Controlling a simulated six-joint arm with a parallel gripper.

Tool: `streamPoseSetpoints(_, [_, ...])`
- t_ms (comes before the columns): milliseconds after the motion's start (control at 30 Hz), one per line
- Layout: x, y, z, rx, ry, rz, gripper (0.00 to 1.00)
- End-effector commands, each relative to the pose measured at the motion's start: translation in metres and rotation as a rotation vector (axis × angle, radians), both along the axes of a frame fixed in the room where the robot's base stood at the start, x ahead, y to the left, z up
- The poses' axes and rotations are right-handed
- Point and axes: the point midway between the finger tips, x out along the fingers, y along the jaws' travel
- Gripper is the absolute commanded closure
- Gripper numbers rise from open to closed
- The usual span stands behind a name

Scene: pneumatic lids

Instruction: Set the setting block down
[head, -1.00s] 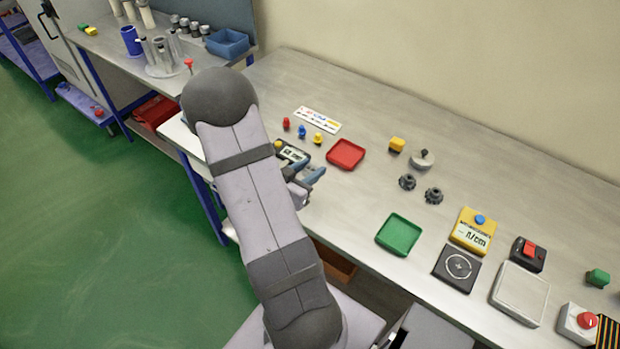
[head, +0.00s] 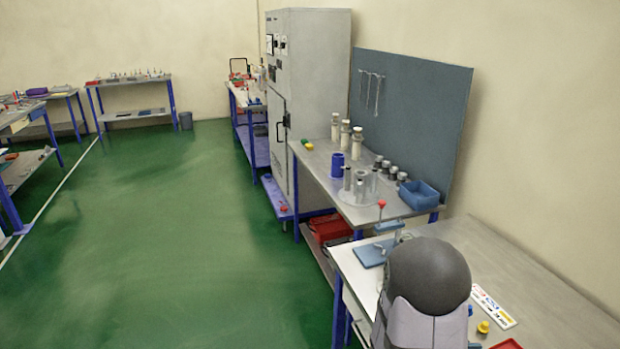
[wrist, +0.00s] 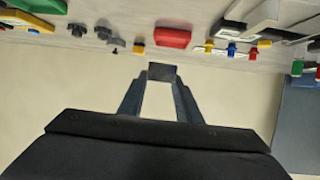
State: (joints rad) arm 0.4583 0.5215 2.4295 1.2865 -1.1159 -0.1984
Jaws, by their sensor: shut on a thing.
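My gripper (wrist: 160,90) shows in the wrist view with its two blue-grey fingers closing on a small dark grey block, the setting block (wrist: 161,72), at their tips. The block is held up in front of the fingers, and in the picture it lies just below the red tray (wrist: 172,38). I cannot tell its height above the bench. In the head view my arm hides or crops out the gripper and the block.
The wrist view shows a yellow block (wrist: 138,48), grey knobs (wrist: 102,33) and small coloured pegs (wrist: 231,48) on the bench. In the head view a press with a red knob (head: 381,205) stands beyond my arm, and a blue bin (head: 419,196) sits on the bench behind.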

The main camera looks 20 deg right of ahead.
Motion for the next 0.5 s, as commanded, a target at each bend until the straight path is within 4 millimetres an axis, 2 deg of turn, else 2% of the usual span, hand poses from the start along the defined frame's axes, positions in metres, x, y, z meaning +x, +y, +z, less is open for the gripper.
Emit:
streamPoseSetpoints(233, [-0.02,-0.001,0.0,-0.002,0.0,-0.161,0.98])
streamPoseSetpoints(333, [-0.013,0.011,-0.007,-0.001,0.002,-0.179,0.98])
streamPoseSetpoints(500, [0.01,0.037,-0.017,-0.002,0.002,-0.14,0.98])
